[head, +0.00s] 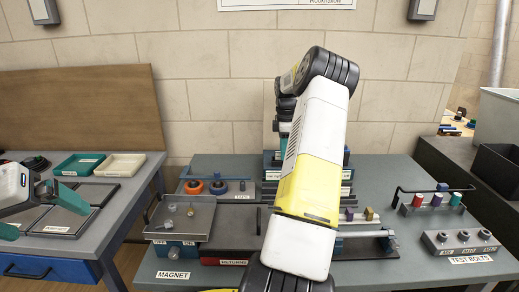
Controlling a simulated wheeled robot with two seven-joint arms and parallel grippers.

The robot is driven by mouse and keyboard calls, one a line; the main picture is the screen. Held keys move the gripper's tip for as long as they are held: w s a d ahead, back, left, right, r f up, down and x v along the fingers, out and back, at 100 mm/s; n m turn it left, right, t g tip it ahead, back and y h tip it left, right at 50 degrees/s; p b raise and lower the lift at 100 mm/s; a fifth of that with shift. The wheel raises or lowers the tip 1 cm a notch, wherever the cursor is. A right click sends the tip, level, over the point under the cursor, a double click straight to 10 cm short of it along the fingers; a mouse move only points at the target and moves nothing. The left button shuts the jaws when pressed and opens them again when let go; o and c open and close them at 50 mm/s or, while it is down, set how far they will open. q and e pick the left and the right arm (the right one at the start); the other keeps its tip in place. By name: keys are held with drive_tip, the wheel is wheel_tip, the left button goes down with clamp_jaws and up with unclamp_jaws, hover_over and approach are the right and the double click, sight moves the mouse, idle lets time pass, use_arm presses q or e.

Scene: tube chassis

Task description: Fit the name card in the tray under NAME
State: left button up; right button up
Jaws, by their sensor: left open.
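I cannot make out the name card or a readable NAME label. On the left table, a flat grey tray (88,193) and another grey tray (76,219) lie near my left gripper; the nearer one bears a small label (56,229) too small to read. My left gripper (42,215) is over the left table with its teal fingers apart, and nothing shows between them. My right arm rises through the middle and bends away at the top. My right gripper (284,146) is mostly hidden behind that arm, with only a bit of teal showing.
A green tray (66,170) and a cream tray (138,160) stand at the left table's back. The middle table holds a raised metal tray (193,228) above the MAGNET label, a RETURNS tray (216,248) and a TEST BOLTS block (432,240). A gap separates the tables.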

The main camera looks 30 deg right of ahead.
drive_tip(key=shift+r, duration=3.9)
